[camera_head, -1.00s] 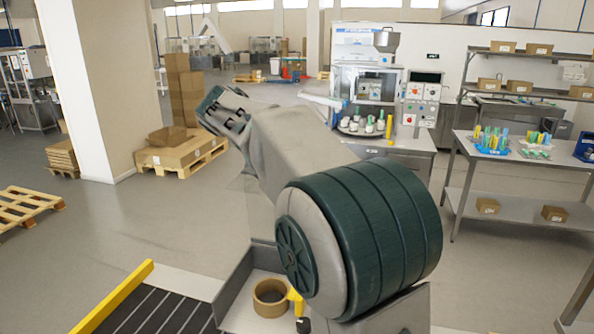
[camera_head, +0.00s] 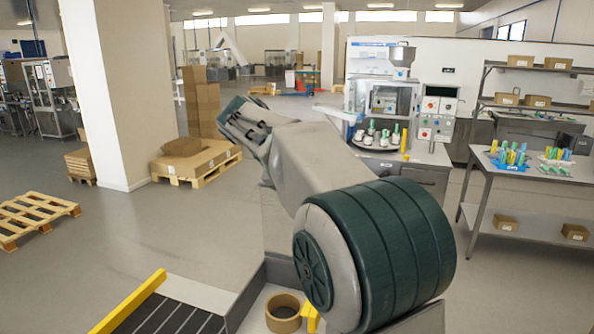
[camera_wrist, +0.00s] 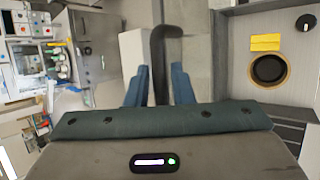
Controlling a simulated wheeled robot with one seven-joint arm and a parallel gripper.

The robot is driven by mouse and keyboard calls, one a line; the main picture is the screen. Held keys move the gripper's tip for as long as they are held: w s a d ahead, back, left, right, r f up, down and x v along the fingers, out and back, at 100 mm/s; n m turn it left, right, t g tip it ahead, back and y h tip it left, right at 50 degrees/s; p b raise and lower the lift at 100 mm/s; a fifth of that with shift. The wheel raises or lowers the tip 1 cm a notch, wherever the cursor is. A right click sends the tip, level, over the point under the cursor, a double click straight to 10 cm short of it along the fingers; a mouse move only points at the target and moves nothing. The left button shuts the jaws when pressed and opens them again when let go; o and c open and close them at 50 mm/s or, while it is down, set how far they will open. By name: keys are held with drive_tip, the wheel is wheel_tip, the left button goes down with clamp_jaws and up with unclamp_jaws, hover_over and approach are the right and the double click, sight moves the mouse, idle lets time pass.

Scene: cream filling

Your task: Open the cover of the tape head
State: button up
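A brown tape roll (camera_head: 283,313) sits in a grey frame low in the head view, beside a small yellow part (camera_head: 310,318) partly hidden by my arm. The wrist view shows the roll (camera_wrist: 270,68) at the right, with a yellow piece (camera_wrist: 265,42) above it. My gripper (camera_wrist: 163,68) has two blue fingers standing apart. A dark, curved bar (camera_wrist: 164,32) shows between and beyond them; contact with it is not visible. I cannot tell whether this bar is the tape head's cover. The fingers cannot be made out in the head view.
A yellow rail (camera_head: 128,300) and dark roller conveyor lie at the lower left. A filling machine (camera_head: 385,100) stands at the back. A steel table (camera_head: 530,178) with coloured items is at the right. Pallets (camera_head: 35,215) lie at the left, with open floor between.

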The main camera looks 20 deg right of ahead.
drive_tip(key=v, duration=1.3)
drive_tip(key=shift+r+b, duration=0.2)
drive_tip(key=shift+b, duration=0.15)
drive_tip(key=shift+a, duration=0.15)
drive_tip(key=s+d+f+m+y+b, duration=0.1)
drive_tip(key=s+f+m+y+b, duration=0.1)
drive_tip(key=s+f, duration=0.6)
drive_tip(key=s+d+f+m+y+b, duration=0.1)
drive_tip(key=s+d+f+m+y, duration=0.1)
drive_tip(key=s+f, duration=0.6)
drive_tip(key=s+d+f+m+y+b, duration=0.1)
drive_tip(key=s+f+m+y, duration=0.3)
drive_tip(key=f, duration=1.4)
drive_tip(key=s+m+b, duration=0.1)
drive_tip(key=s, duration=0.3)
drive_tip(key=shift+s+d+m+b, duration=0.25)
drive_tip(key=shift+d+m+b, duration=0.1)
drive_tip(key=shift+m, duration=0.05)
drive_tip(key=shift+f, duration=0.1)
